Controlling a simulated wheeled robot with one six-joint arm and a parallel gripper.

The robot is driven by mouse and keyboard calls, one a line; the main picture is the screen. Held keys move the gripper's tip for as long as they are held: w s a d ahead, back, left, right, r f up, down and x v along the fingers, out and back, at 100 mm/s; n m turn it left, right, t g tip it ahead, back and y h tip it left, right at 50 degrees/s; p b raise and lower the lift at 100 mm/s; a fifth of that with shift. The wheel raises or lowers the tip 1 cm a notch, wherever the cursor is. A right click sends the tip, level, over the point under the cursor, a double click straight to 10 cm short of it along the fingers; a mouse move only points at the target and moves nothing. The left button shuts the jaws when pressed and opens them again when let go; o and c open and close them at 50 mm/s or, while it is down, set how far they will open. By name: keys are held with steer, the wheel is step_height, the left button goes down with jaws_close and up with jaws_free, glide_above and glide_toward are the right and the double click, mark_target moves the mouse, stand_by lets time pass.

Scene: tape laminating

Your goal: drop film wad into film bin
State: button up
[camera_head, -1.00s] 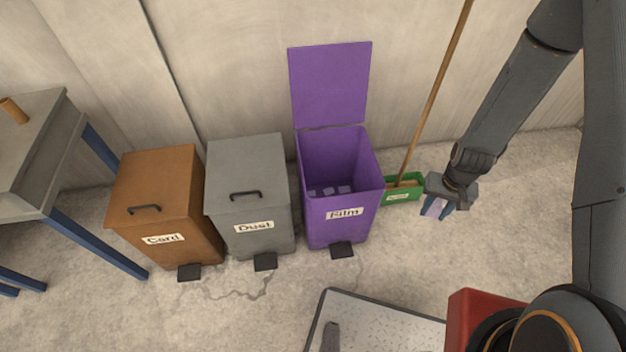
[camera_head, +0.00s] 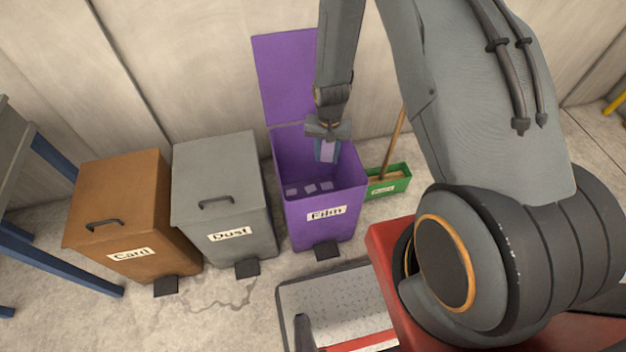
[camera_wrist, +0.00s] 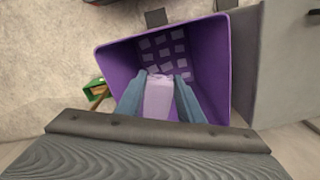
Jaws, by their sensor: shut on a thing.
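The purple film bin (camera_head: 323,231), labelled "Film", stands with its lid (camera_head: 285,80) raised against the wall. My gripper (camera_head: 327,152) is over the bin's open mouth, pointing down. It is shut on the film wad (camera_head: 327,149), a pale lilac block. In the wrist view the wad (camera_wrist: 158,97) sits between the two blue fingers, with the open bin (camera_wrist: 112,60) around and below it. Several pale pieces (camera_wrist: 165,45) lie on the bin's floor.
A grey bin (camera_head: 222,180) labelled "Dust" and a brown bin (camera_head: 130,215) labelled "Card" stand to the left, lids shut. A green box (camera_head: 388,184) with a wooden pole (camera_head: 396,138) stands close on the right. A black pedal (camera_head: 327,251) juts from the film bin's front.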

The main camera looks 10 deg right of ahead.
steer(key=w+a+f+m+b, duration=0.1)
steer(key=w+f+m+b, duration=0.3)
steer(key=w+f+b, duration=0.2)
step_height(320, 180, down, 3)
steer(key=shift+w+a+f+m+b, duration=0.15)
steer(key=shift+w+a+m+b, duration=0.15)
steer(key=shift+b, duration=0.95)
steer(key=o, duration=1.1)
step_height(320, 180, up, 8)
